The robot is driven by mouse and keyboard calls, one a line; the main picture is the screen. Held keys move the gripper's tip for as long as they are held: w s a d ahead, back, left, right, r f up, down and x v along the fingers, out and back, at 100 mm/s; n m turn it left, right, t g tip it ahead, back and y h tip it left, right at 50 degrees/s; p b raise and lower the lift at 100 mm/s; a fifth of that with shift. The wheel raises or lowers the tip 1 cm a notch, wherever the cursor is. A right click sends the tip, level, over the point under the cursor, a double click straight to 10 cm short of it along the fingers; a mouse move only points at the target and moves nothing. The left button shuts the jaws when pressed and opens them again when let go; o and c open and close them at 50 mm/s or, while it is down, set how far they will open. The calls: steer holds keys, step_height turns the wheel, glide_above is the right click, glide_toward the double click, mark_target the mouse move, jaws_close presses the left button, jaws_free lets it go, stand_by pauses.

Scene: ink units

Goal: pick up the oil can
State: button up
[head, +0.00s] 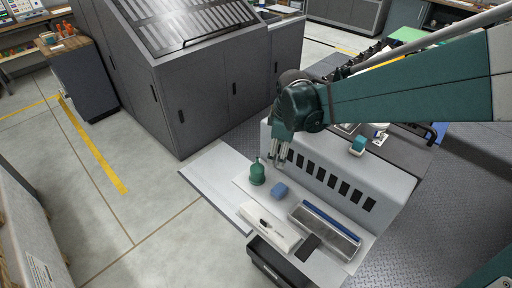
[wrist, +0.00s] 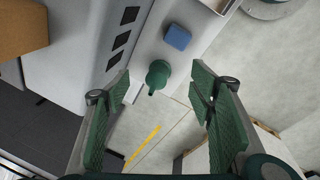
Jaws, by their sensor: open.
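The oil can (head: 257,174) is a small green can with a thin spout. It stands upright near the left end of the light grey ledge (head: 243,185). In the wrist view the oil can (wrist: 158,75) shows from above, ahead of the fingertips and between their lines. My gripper (head: 279,158) is open and empty, above and slightly right of the can in the head view. In the wrist view my gripper (wrist: 163,88) has its two green fingers wide apart, and neither visibly touches the can.
A blue block (head: 280,190) sits close to the can; it also shows in the wrist view (wrist: 177,37). A white box (head: 270,226) and a metal tray (head: 325,232) lie farther along. A grey panel with dark slots (head: 335,165) rises behind the ledge. A teal item (head: 358,145) sits on its top.

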mark_target(257, 164)
steer(key=w+a+f+n, duration=0.2)
steer(key=f, duration=0.1)
steer(key=w+a+f+n+g+p, duration=0.1)
steer(key=w+a+f+n, duration=0.1)
steer(key=f, duration=0.2)
steer(key=w+a+f+n+g, duration=0.1)
steer(key=w+a+f+n, duration=0.1)
steer(key=a+f, duration=0.1)
steer(key=shift+w+a+f, duration=0.1)
steer(key=shift+w+f, duration=0.2)
steer(key=shift+f, duration=0.3)
steer(key=shift+w+a+f+n, duration=0.1)
steer(key=shift+a+f+n, duration=0.15)
steer(key=shift+f, duration=0.2)
steer(key=shift+f, duration=0.1)
steer(key=shift+f, duration=1.25)
steer(key=shift+f, duration=0.15)
steer(key=shift+f+b, duration=0.45)
steer(key=shift+f, duration=2)
steer(key=shift+c, duration=0.2)
